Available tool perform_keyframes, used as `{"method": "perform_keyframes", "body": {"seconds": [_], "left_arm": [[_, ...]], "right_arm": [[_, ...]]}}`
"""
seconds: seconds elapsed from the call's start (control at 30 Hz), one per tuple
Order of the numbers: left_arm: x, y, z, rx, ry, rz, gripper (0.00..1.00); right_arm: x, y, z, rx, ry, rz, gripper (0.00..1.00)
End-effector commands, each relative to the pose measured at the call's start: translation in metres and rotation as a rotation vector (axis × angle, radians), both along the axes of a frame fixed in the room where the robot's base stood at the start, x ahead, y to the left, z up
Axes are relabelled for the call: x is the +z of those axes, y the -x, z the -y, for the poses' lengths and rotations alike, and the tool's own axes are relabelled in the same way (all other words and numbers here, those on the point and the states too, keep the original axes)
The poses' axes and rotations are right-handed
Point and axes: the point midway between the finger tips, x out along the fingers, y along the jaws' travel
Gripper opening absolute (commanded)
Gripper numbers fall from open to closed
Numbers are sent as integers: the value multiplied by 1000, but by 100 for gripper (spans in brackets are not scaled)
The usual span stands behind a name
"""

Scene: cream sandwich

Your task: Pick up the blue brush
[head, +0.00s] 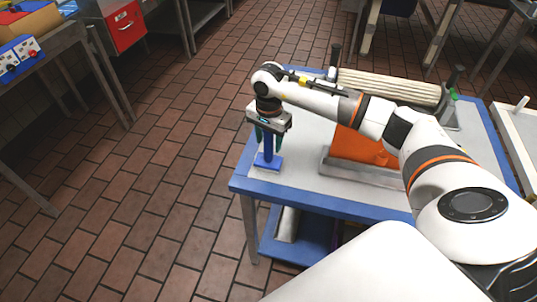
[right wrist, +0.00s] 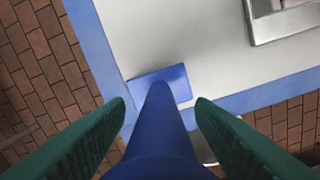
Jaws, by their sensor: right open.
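The blue brush (head: 267,161) stands upright near the left front corner of the blue-edged table (head: 301,198), its flat blue head on the light top. In the right wrist view its handle (right wrist: 158,125) rises toward the camera, with the blue head (right wrist: 179,82) below. My right gripper (head: 268,137) points down over the brush. Its two green fingers (right wrist: 160,103) are open, one on each side of the handle, with gaps visible on both sides. My left gripper is not in view.
A metal tray (head: 360,171) with an orange item (head: 365,147) lies right of the brush. A roller device (head: 390,86) stands at the back. A lower blue shelf (head: 310,232) is under the table. Tiled floor (head: 150,180) lies open to the left.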

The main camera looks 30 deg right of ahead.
Motion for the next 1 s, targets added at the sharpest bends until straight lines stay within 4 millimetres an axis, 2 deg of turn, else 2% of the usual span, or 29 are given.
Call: {"method": "perform_keyframes", "body": {"seconds": [0.17,0.4,0.47,0.77,0.87,1.0], "left_arm": [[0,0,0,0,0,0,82],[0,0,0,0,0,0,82],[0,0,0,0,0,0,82],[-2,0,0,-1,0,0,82],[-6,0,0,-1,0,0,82],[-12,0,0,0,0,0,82]], "right_arm": [[0,0,0,1,0,0,48],[0,0,0,1,0,0,9],[0,0,0,1,0,0,1],[6,-1,0,1,0,3,1],[21,-1,0,2,-1,6,1],[50,-2,0,1,0,8,1]]}}
